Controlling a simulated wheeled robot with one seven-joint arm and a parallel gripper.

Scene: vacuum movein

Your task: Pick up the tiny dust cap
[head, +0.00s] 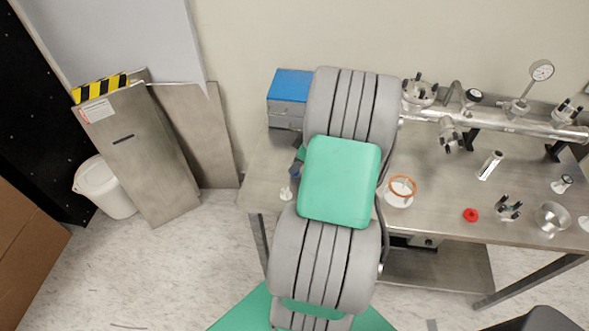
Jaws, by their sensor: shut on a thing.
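My own grey and green arm fills the middle of the head view and reaches over the metal table. My gripper cannot be made out; the arm's thick links cover the area where it might be. No tiny dust cap can be picked out with certainty. A small red round cap-like piece (471,215) lies on the right part of the table, clear of my arm. I cannot tell whether it is the dust cap. A small pale fitting (287,194) stands at the table's front edge, just left of my arm.
The steel table (440,225) carries a blue-topped box (291,86), a white dish with an orange ring (401,188), a metal tube (490,165) and a metal bowl (551,217). A pipe assembly with a gauge (541,70) runs along the back. Metal panels (143,150) lean left.

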